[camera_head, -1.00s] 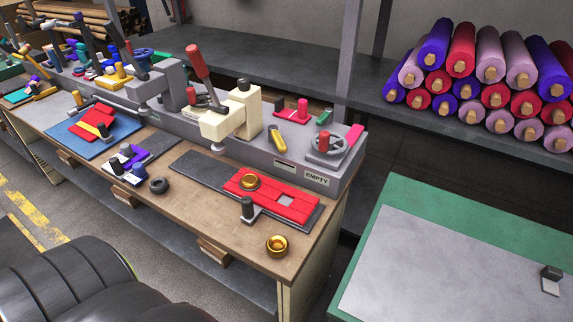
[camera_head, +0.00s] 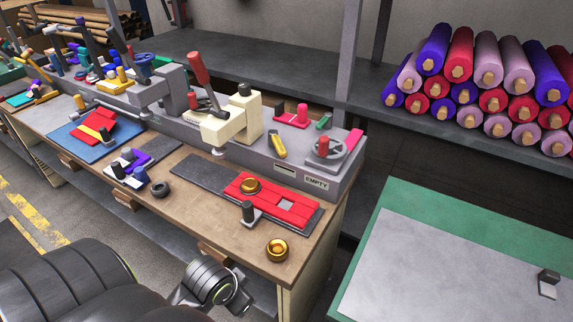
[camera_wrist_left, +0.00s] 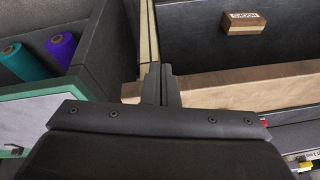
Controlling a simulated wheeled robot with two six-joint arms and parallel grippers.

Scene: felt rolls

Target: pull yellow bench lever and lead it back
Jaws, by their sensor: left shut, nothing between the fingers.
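In the head view, a small yellow lever (camera_head: 278,145) with a dark base end leans on the front of the grey bench fixture (camera_head: 340,178), left of the round grey dial. My left gripper (camera_wrist_left: 160,85) shows in the left wrist view, shut and empty, pointing toward the wooden edge of the bench. In the head view only part of my left arm shows at the bottom; its fingertips are out of sight. My right gripper is not in view.
A cream press (camera_head: 222,125) with a red handle (camera_head: 198,62) rises beside the yellow lever. Red strips (camera_head: 290,205), a gold ring (camera_head: 277,250) and a black knob (camera_head: 248,210) lie in front. A green-edged table (camera_head: 400,215) stands right, across a gap. Felt rolls (camera_head: 475,85) fill the shelf.

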